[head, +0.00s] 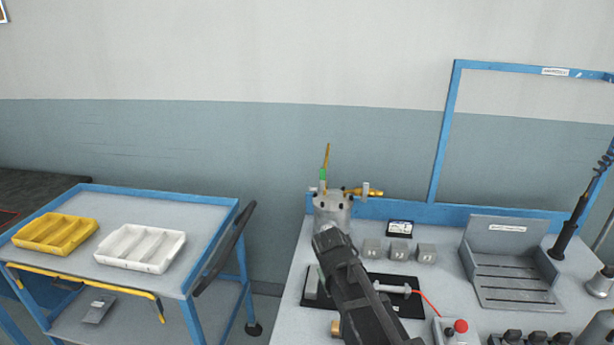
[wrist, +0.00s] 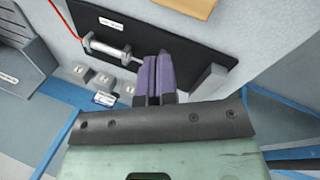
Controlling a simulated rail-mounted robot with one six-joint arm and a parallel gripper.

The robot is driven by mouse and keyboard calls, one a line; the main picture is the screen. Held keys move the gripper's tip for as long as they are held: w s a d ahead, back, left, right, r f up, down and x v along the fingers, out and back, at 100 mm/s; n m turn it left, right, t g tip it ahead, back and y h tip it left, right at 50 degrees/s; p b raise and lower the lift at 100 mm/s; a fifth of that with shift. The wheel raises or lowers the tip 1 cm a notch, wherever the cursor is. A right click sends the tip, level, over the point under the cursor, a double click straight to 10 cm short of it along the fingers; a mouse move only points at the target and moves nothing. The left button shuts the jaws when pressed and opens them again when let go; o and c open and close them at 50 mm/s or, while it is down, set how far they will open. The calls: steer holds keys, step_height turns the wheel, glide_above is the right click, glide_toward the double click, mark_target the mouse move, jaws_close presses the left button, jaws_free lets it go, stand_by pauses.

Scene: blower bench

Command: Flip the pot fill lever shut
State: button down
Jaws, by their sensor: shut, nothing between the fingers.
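The pot (head: 333,212) is a grey metal cylinder at the back left of the bench in the head view. A yellow lever (head: 326,157) stands almost upright above a green fitting (head: 322,174) on its top. A second yellow part (head: 368,193) points sideways to the right. No label shows which one is the fill lever. My arm covers the pot's lower front. My gripper (wrist: 153,60) is shut and empty in the wrist view, with its purple fingers together over the black mat. Its fingertips are hard to make out in the head view. The pot's levers are not seen in the wrist view.
The black mat (head: 404,309) holds a small cylinder (head: 392,288) with a red line. Small grey blocks (head: 399,251) and a slotted grey stand (head: 510,275) are to the right. A trolley (head: 206,208) with yellow and white trays stands left, beyond a gap.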

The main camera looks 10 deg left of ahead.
steer(key=w+a+r+n+t+h, duration=0.2)
steer(key=w+a+r+t+h, duration=0.25)
steer(key=w+a, duration=0.5)
steer(key=w+a+r+n+t+h, duration=0.25)
steer(key=w+a+r, duration=0.25)
steer(key=w+a, duration=0.5)
steer(key=w+a+r+t+h, duration=0.3)
steer(key=r, duration=0.4)
steer(key=shift+a+t, duration=0.4)
glide_toward(323, 175)
steer(key=w+d, duration=0.4)
steer(key=w, duration=0.2)
steer(key=shift+a, duration=0.15)
